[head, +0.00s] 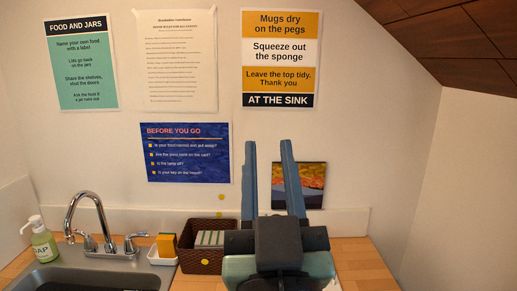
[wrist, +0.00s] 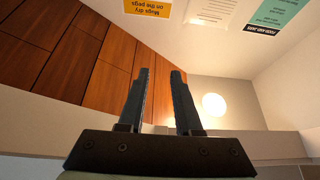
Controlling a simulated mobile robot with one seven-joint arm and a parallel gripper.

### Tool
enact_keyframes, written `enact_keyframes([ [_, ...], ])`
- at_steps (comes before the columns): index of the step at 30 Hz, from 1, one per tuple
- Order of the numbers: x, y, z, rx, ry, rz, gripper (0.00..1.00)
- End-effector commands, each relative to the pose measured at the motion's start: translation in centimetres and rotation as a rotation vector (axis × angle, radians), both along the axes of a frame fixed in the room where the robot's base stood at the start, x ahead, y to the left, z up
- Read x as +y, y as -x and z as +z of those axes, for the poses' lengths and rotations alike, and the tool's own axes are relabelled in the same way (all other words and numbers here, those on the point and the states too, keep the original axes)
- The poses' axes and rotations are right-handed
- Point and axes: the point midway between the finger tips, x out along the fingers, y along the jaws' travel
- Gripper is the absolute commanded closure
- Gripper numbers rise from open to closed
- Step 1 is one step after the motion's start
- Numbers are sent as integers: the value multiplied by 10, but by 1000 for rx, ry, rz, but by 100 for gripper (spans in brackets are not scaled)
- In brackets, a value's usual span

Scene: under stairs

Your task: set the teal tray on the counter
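The wooden counter (head: 362,262) runs along the back wall in the head view. My gripper (head: 268,146) points upward in front of the wall, its two long blue-grey fingers apart with nothing visible between them. It also shows in the wrist view (wrist: 161,73), open and empty. A teal surface (head: 236,268) shows around the dark gripper body at the bottom of the head view. I cannot tell whether it is the teal tray or part of my arm. No other teal tray shows in either view.
A sink (head: 95,277) with a tap (head: 84,215) and a soap bottle (head: 42,241) is at left. A sponge (head: 166,246) in a white dish and a brown basket (head: 203,261) stand beside it. A picture (head: 312,186) leans behind my gripper. Counter at right is clear.

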Motion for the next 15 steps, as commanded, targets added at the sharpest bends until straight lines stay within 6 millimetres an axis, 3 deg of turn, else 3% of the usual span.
enact_keyframes([
  [1, 5, 15, 39, -88, -3, 0, 67],
  [3, 8, 34, 74, -174, -12, -4, 67],
  [6, 11, 56, 108, -262, -26, -8, 67],
  [10, 11, 70, 126, -312, -35, -11, 67],
  [15, 11, 72, 128, -318, -37, -11, 67],
])
